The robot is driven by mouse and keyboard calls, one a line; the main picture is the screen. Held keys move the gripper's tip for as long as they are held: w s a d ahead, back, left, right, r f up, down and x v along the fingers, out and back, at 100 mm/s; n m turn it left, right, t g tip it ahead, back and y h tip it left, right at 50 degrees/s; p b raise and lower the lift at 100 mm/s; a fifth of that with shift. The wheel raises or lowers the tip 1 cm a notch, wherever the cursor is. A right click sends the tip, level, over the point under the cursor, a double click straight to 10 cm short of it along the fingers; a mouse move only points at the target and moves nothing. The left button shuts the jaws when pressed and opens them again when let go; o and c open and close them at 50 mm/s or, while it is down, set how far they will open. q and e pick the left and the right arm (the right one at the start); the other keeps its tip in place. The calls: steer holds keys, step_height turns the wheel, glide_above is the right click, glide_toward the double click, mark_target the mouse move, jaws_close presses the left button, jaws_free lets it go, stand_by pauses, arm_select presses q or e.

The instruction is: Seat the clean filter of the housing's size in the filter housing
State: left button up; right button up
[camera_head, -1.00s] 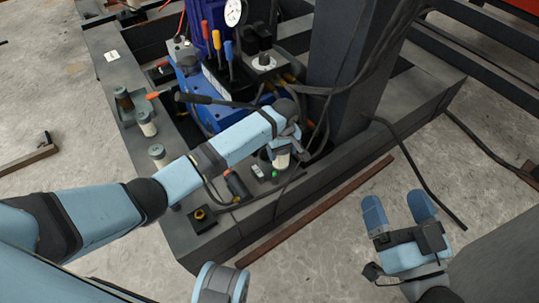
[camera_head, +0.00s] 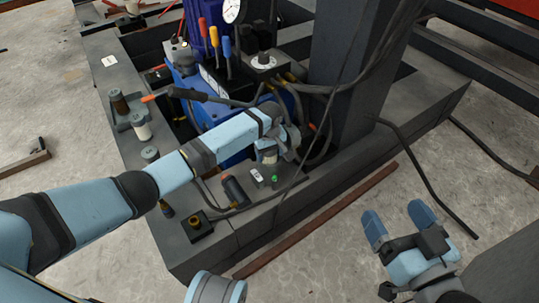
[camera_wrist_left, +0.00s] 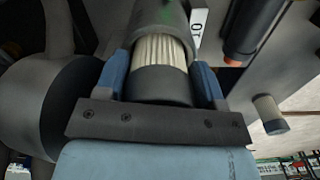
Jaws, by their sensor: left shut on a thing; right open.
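My left gripper (camera_head: 270,150) is shut on a filter (camera_wrist_left: 160,55) with white pleats and dark end caps. The filter sits between the blue fingers in the left wrist view. In the head view it is partly hidden by the gripper, above the dark beam beside the column. My right gripper (camera_head: 400,222) is open and empty over the floor at right.
A black block with a brass ring (camera_head: 198,226) sits on the near beam. A dark cylinder (camera_head: 235,190), a small white label (camera_head: 257,176) and a green-tipped piece (camera_head: 275,181) lie nearby. Hoses and the column (camera_head: 350,80) crowd the space behind.

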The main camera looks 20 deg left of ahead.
arm_select(q)
steer(key=shift+r, duration=0.2)
steer(key=shift+f, duration=0.4)
steer(key=shift+f+p, duration=0.1)
steer(key=shift+p, duration=0.2)
steer(key=shift+f, duration=0.1)
steer(key=o, duration=1)
steer(key=shift+s+f, duration=0.1)
steer(key=shift+f, duration=0.05)
steer(key=shift+o, duration=0.2)
